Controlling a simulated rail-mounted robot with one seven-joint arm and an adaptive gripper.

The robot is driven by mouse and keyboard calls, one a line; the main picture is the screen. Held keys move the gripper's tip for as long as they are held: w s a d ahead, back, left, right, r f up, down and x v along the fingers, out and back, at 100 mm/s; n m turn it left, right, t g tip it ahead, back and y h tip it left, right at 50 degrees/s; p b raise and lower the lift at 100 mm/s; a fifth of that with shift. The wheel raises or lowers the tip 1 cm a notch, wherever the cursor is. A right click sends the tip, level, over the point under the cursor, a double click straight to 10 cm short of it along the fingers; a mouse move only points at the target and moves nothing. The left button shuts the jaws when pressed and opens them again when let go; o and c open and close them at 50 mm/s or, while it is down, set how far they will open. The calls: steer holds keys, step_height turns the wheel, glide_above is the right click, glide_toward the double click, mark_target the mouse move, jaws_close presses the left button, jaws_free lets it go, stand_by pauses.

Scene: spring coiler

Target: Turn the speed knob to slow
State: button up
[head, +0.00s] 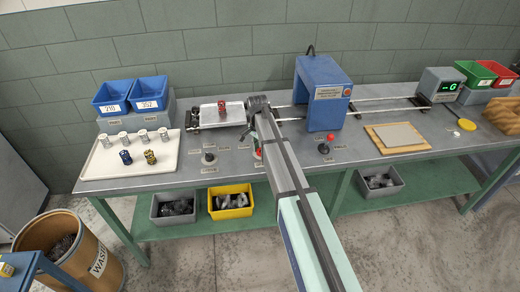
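A black knob (209,157) stands on the front of the grey bench, left of my arm, with small labels around it that are too small to read. It looks like the speed knob, but I cannot read its name or setting. A red-topped control (258,153) is partly hidden beside my arm. My gripper (246,131) is at the far end of my outstretched arm, above the bench and to the right of the black knob, apart from it. Its fingers are small and dark, and I cannot tell whether they are open or shut.
A red-knobbed lever (324,147) and a blue machine housing (322,93) stand right of my arm. A red block (222,106) sits on a plate behind. Bench front around the black knob is clear.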

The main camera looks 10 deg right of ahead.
steer(key=shift+f+n, duration=0.1)
steer(key=shift+n, duration=0.3)
steer(key=n+b, duration=0.1)
steer(key=n, duration=0.2)
steer(key=shift+s+n, duration=0.1)
steer(key=shift+n, duration=0.2)
steer(key=n+b, duration=0.1)
steer(key=n, duration=0.3)
steer(key=shift+d, duration=0.1)
steer(key=n, duration=0.5)
steer(key=shift+s+t+b, duration=0.1)
steer(key=shift+t+b, duration=0.2)
steer(key=shift+t, duration=0.1)
steer(key=n, duration=0.4)
steer(key=shift+d+n, duration=0.1)
steer(key=shift+n, duration=0.2)
steer(key=o, duration=1.1)
steer(key=shift+o, duration=0.2)
steer(key=shift+r, duration=0.2)
